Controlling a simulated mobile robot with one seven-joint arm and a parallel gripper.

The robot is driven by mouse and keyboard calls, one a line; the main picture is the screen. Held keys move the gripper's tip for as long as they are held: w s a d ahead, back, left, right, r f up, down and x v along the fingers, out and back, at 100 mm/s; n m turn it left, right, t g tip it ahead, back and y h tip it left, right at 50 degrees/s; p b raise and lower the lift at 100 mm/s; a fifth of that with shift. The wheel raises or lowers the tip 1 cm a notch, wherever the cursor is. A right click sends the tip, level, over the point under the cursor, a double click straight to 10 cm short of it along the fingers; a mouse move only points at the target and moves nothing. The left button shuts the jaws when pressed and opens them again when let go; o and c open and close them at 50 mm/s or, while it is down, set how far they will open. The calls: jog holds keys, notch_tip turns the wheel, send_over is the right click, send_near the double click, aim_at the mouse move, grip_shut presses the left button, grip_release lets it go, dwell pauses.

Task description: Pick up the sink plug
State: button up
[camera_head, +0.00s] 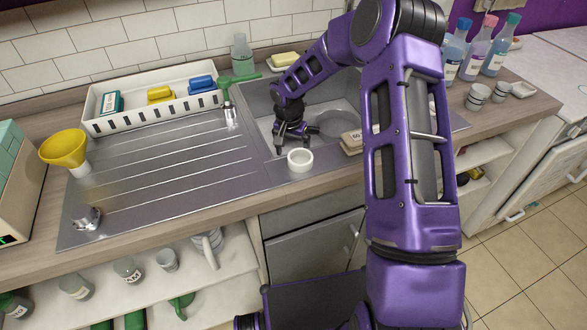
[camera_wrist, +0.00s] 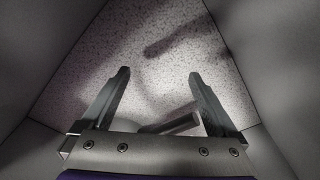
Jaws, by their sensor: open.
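My gripper (camera_head: 291,143) is open and points down into the sink basin (camera_head: 258,98). In the wrist view its two fingers (camera_wrist: 159,75) stand wide apart over a pale speckled surface between grey walls. A grey piece with a rounded part and a short bar (camera_wrist: 172,124) lies partly hidden by the gripper's base, between the fingers. It may be the sink plug, but I cannot tell for sure. The fingers do not visibly close on anything. In the head view my gripper and arm cover part of the basin, and I cannot make out the plug there.
A small white round dish (camera_head: 300,160) stands on the sink's front edge, close to my gripper. A beige block (camera_head: 352,143) sits at the basin's right. The ribbed drainboard (camera_head: 165,165) is mostly clear. A white tray (camera_head: 150,122) with colored items stands behind it.

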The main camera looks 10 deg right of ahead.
jog(key=f, duration=0.4)
jog(key=shift+w+d, duration=0.15)
jog(key=shift+d, duration=0.05)
jog(key=c, duration=1.5)
notch_tip(320, 180, up, 10)
jog(key=shift+p, duration=0.3)
jog(key=o, duration=0.8)
jog(key=c, duration=0.8)
jog(key=s+r+p, duration=0.2)
jog(key=s+r, duration=0.5)
jog(key=r, duration=0.3)
jog(key=s+a+r+p, duration=0.1)
jog(key=s+r+p, duration=0.1)
jog(key=s+r, duration=0.5)
notch_tip(320, 180, up, 4)
jog(key=shift+s+f, duration=0.25)
jog(key=shift+s, duration=0.15)
jog(key=shift+a, duration=0.1)
